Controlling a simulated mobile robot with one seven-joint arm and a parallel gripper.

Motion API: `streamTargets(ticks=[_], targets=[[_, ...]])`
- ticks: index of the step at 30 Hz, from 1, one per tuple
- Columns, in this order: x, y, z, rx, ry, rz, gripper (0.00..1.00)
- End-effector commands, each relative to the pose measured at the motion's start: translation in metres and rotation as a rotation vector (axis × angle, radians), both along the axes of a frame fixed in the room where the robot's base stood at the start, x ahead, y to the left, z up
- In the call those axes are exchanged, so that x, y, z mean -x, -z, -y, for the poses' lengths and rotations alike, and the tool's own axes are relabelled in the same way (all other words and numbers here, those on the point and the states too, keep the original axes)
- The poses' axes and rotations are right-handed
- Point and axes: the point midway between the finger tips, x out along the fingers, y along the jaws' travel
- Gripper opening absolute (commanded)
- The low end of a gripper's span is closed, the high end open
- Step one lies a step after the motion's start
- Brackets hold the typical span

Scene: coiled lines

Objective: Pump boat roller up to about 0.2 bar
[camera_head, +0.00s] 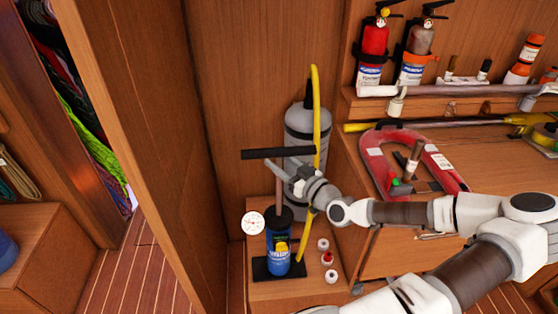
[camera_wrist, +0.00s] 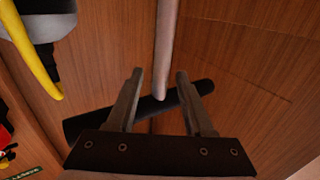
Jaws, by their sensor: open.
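The hand pump in the head view has a blue body (camera_head: 279,250) on a black foot. Its thin rod (camera_head: 278,188) is raised, with a black T-handle (camera_head: 262,153) on top. A round white gauge (camera_head: 253,223) sits at its left. A grey upright cylinder (camera_head: 298,125), perhaps the boat roller, stands behind, with a yellow hose (camera_head: 316,110) running in front of it. My gripper (camera_head: 287,171) is open just below the handle's right half. In the wrist view, the open fingers (camera_wrist: 159,74) overlap the handle (camera_wrist: 84,122) and rod (camera_wrist: 167,45); contact is unclear. The gauge reading is too small.
Three small caps (camera_head: 327,258) lie right of the pump. A red U-shaped item (camera_head: 376,165) lies on the bench at right, below a shelf with two extinguishers (camera_head: 373,45). A wooden panel (camera_head: 140,100) stands at left. My arm reaches in from the right.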

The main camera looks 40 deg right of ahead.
Motion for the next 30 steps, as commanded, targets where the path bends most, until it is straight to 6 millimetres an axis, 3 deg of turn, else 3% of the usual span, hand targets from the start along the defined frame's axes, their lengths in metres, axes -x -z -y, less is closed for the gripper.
streamTargets(ticks=[11,19,30], targets=[[-0.0044,0.0001,-0.0005,-0.001,0.0,0.0,0.5],[-0.0042,0.0002,-0.0004,-0.001,0.0,0.0,0.02],[-0.0041,0.0001,-0.0005,-0.001,0.0,0.0,0.0]])
